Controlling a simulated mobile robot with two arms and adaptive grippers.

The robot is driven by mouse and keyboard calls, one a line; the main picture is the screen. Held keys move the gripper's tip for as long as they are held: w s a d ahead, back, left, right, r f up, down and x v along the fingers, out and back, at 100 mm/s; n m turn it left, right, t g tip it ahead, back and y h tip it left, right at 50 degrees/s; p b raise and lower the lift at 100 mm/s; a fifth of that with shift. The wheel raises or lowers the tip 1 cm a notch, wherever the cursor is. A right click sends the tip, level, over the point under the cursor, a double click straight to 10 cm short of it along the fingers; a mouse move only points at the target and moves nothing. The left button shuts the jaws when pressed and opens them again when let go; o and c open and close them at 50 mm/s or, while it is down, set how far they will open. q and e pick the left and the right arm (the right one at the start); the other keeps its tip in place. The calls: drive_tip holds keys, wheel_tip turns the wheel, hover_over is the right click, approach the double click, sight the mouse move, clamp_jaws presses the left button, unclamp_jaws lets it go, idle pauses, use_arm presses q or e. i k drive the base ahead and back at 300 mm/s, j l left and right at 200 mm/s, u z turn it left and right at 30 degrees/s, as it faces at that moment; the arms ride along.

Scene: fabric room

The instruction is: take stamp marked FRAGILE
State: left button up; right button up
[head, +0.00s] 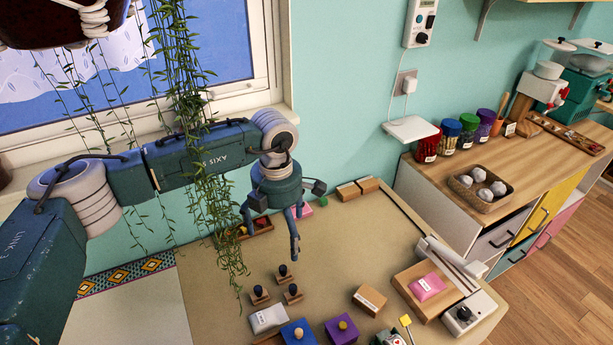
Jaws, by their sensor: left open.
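Three small stamps with dark handles and wooden bases stand together on the tan table (220,290): a rear one (283,271), a left one (259,294) and a right one (292,294). I cannot read any marking on them, so I cannot tell which is FRAGILE. My left gripper (271,238) hangs open and empty, fingers pointing down, above and behind the stamps in the picture. It touches none of them. My right gripper is not in view.
A white packet (268,319), a blue block with a knob (290,335), a purple block with a knob (335,336) and a brown box (369,300) lie in front. A pink packet (428,287) lies at right. Hanging vines (212,185) cross my left arm.

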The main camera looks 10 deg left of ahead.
sight(285, 275)
drive_tip(key=k+l, duration=0.15)
drive_tip(key=k, duration=0.35)
drive_tip(key=k+l, duration=0.2)
drive_tip(key=k, duration=0.3)
drive_tip(key=k+l, duration=0.15)
drive_tip(key=k, duration=0.3)
